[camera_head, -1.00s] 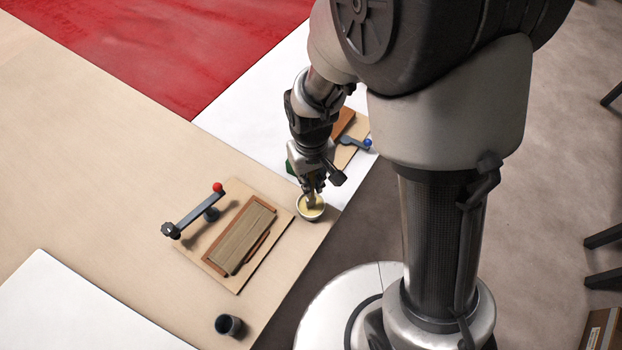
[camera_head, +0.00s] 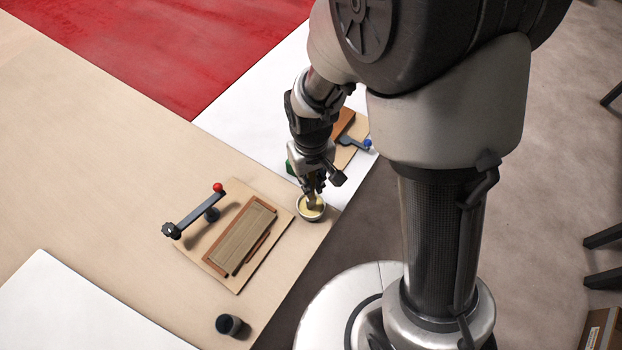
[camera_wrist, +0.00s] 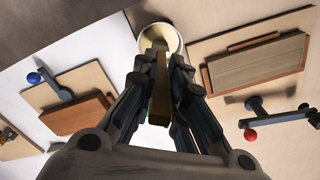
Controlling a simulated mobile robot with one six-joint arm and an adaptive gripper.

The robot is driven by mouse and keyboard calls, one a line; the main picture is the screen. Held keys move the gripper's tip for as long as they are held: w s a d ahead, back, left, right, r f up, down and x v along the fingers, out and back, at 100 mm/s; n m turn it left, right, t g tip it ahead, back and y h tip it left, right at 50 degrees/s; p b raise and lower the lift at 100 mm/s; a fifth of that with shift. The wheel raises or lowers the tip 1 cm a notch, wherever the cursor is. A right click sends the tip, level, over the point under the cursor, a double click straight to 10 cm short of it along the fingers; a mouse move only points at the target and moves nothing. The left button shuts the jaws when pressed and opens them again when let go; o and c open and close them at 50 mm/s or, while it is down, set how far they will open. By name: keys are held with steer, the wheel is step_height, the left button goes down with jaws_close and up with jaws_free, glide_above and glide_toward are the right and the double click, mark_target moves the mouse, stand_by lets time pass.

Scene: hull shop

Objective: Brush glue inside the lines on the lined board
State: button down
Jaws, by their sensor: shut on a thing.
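My gripper (camera_head: 313,187) is shut on a brush (camera_wrist: 158,85), seen in the wrist view as a narrow wooden piece between the fingers. The brush's far end is in or just over a small round pot of pale yellow glue (camera_head: 312,212), which also shows in the wrist view (camera_wrist: 160,32); I cannot tell whether it touches the glue. A grey-brown ribbed board (camera_head: 241,240) lies in a reddish-brown frame on a pale base board left of the pot. It is probably the lined board; lines on it are too small to tell apart. The bristles are hidden.
A lever clamp with a red knob (camera_head: 218,187) stands on the base board's far-left side. A second fixture with a blue knob (camera_head: 367,143) is behind my gripper. A dark cup (camera_head: 228,324) stands near the table's front edge. The left tabletop is clear.

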steer(key=shift+r+p, duration=2.6)
steer(key=shift+r, duration=0.8)
steer(key=shift+f, duration=0.1)
